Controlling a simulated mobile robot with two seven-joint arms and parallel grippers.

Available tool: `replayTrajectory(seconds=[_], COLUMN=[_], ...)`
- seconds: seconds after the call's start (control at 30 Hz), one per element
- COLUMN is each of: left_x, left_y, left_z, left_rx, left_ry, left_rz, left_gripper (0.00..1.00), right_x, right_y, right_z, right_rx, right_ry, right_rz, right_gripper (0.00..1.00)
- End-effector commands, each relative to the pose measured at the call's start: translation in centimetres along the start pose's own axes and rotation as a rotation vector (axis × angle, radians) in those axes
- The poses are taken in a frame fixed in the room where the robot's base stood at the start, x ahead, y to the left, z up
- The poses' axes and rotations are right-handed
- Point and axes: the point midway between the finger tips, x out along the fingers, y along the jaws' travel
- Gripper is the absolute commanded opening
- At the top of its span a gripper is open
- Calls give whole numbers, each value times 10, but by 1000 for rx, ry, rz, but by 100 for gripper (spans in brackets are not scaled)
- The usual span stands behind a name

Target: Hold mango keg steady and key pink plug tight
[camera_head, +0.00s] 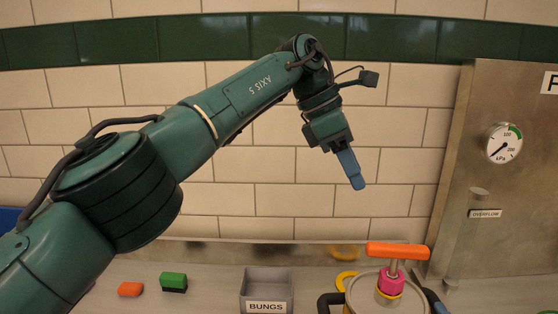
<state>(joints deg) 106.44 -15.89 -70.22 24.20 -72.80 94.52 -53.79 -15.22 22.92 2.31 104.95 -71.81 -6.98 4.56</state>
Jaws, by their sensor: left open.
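My left gripper (349,167) hangs in the air in front of the tiled wall, above and left of the keg, with its blue fingers seen edge-on. It is open and empty. The keg (362,298) stands at the bottom edge, its lower part cut off. A black handle (329,301) shows on its left. The pink plug (390,283) sits on the keg's top, with the orange T-handled key (397,251) upright over it. A dark bluish shape is at the keg's right side; I cannot tell whether it is a handle or my right gripper.
A grey bin marked BUNGS (266,286) stands left of the keg. A green block (173,281) and an orange block (130,289) lie farther left. A metal panel with a gauge (504,143) and an overflow tube (466,235) rises at right.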

Motion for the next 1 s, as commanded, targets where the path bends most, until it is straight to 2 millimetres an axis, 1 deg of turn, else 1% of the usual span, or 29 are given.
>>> replayTrajectory(seconds=[0.17, 0.27, 0.5, 0.77, 1.0], left_x=[0, 6, 50, 75, 110], left_y=[0, 0, 0, 0, -1], left_z=[0, -1, -13, -14, -14], left_rx=[1, 0, 1, 1, 1], left_ry=[0, 1, 2, 1, 1], left_rz=[0, -2, -3, -2, -3], left_gripper=[44, 36, 36, 36, 36], right_x=[0, 0, 0, 0, 0], right_y=[1, 1, 1, 1, 1], right_z=[0, 0, 0, 0, 0], right_rx=[0, 0, 0, 0, 0], right_ry=[-1, -1, -1, -1, -1], right_rz=[1, 1, 1, 1, 1], right_gripper=[0, 0, 0, 0, 0])
